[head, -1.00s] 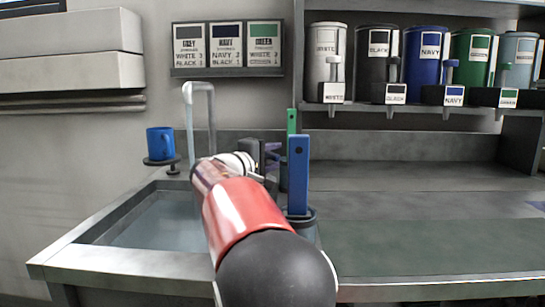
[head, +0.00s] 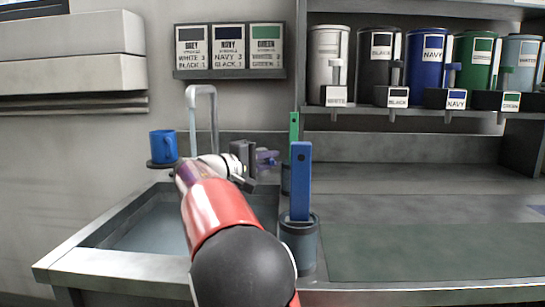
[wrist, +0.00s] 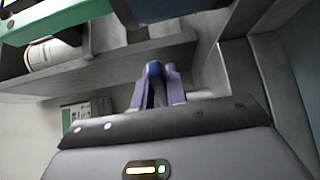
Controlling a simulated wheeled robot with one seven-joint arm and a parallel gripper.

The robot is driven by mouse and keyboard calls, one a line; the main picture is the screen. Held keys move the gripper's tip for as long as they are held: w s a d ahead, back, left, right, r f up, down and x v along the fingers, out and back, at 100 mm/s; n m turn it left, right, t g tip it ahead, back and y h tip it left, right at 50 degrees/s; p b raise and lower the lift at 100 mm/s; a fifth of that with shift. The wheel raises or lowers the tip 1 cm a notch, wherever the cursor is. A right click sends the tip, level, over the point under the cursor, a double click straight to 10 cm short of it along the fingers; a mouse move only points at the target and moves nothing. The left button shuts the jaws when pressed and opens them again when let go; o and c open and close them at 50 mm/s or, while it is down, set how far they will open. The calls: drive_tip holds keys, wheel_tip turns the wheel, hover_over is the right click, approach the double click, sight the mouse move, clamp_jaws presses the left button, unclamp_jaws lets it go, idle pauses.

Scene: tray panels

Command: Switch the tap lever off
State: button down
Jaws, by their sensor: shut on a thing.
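The grey tap spout (head: 201,90) arches over the sink (head: 150,222) in the head view. My gripper (head: 266,158) is at the back right of the sink, its purple fingers partly hidden by my arm and wrist. In the wrist view, my gripper (wrist: 160,88) is shut around a dark piece with a blue rounded tip, which looks like the tap lever (wrist: 154,69). The lever's base and its angle are hidden.
A blue paddle (head: 301,180) stands in a grey cup (head: 299,240), right of my arm; a green paddle (head: 293,128) stands behind it. A blue mug (head: 164,146) sits on a small stand at left. The counter (head: 430,245) at right is clear.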

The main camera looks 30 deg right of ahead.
drive_tip(key=c, duration=1.4)
unclamp_jaws()
drive_tip(key=a, duration=0.7)
drive_tip(key=shift+s+a+b, duration=0.25)
drive_tip(key=shift+a+b, duration=0.15)
